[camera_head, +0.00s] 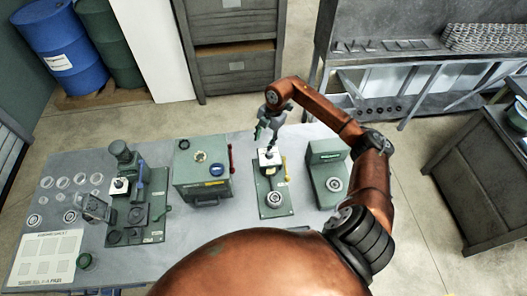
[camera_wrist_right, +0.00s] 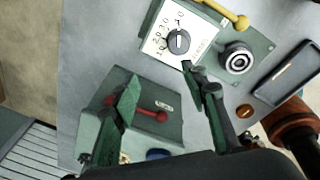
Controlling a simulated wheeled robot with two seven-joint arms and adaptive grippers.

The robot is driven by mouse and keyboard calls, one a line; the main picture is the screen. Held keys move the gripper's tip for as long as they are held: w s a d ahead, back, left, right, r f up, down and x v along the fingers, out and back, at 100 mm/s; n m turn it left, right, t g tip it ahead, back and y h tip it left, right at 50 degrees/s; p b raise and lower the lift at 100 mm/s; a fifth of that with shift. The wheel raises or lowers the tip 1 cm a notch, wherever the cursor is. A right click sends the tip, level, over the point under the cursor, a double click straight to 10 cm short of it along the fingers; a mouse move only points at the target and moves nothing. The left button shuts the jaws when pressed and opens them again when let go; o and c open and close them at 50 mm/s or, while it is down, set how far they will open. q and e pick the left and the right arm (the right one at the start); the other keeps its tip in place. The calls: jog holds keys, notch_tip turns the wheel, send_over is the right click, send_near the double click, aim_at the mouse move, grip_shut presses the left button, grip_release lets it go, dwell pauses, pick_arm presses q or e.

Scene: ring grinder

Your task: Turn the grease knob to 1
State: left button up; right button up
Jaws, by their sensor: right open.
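A dark round knob (camera_wrist_right: 178,41) sits on a white plate (camera_wrist_right: 158,47) with printed marks, on a green base. The knob carries a light pointer line; I cannot read its setting surely. In the head view the plate (camera_head: 269,158) is below my right gripper (camera_head: 267,132). In the wrist view my right gripper (camera_wrist_right: 160,72) is open and empty, its right fingertip beside the plate's lower edge in the picture, the knob farther up. A similar knob plate (camera_head: 119,186) is on the left station. I cannot read which one is labelled grease. My left gripper is not in view.
A green box with a red lever (camera_wrist_right: 148,114) lies under the fingers in the wrist view. A yellow handle (camera_wrist_right: 240,21) and a round metal fitting (camera_wrist_right: 237,60) are near the knob. Another green station (camera_head: 327,172) stands to the right on the grey table (camera_head: 160,262).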

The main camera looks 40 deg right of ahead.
aim_at(269, 153)
jog(key=shift+s+d+r+g+h, duration=0.25)
jog(key=shift+s+d+r+h, duration=0.05)
jog(key=shift+s+h, duration=0.2)
jog(key=shift+s+d+r+g+h, duration=0.25)
jog(key=shift+s+d+h, duration=0.05)
jog(key=shift+s+h, duration=0.15)
jog(key=shift+s+f, duration=0.15)
notch_tip(269, 153, down, 7)
jog(key=shift+d+f+p, duration=0.1)
jog(key=shift+f+p, duration=0.1)
jog(key=shift+p, duration=0.9)
jog(key=shift+c, duration=0.5)
